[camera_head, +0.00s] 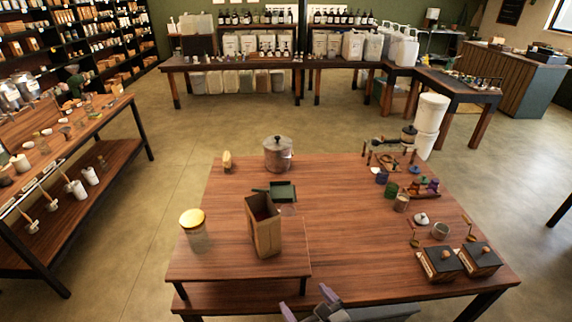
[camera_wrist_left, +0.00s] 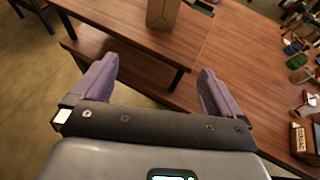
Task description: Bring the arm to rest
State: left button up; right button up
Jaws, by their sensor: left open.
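My left gripper (camera_head: 312,304) shows at the bottom middle of the head view, at the near edge of the wooden table (camera_head: 350,255). In the left wrist view its two purple-grey fingers (camera_wrist_left: 157,85) stand wide apart with nothing between them. The table and its lower step lie beyond the fingertips, and the gripper touches nothing that I can see. My right gripper is in neither view.
A tall open brown box (camera_head: 265,235) and a gold-lidded glass jar (camera_head: 194,232) stand on the raised step (camera_head: 215,266). A lidded pot (camera_head: 277,155) stands at the back. Two black-topped boxes (camera_head: 440,262) and several small items line the right side. The table's front middle is clear.

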pick_arm(q)
jog(key=s+a+f+n+g+h, duration=0.25)
jog(key=s+f+g, duration=0.55)
jog(key=s+f, duration=1.05)
jog(key=s+a+f+n+g+h, duration=0.25)
jog(key=s+a+n+g, duration=0.25)
jog(key=s+a+n, duration=0.75)
jog(key=w+a+r+n+t+h, duration=0.1)
jog(key=w+a+r+n+t, duration=0.1)
jog(key=w+a+r+n, duration=0.35)
jog(key=w+a+r+n+t, duration=0.2)
jog(key=a+r+n, duration=0.2)
jog(key=a+n, duration=0.3)
notch_tip(320, 180, up, 20)
jog(key=n+p, duration=0.1)
jog(key=p, duration=1.8)
jog(key=shift+s+d+f+p, duration=0.15)
jog(key=shift+s+d+p, duration=0.1)
jog(key=shift+d+p, duration=0.2)
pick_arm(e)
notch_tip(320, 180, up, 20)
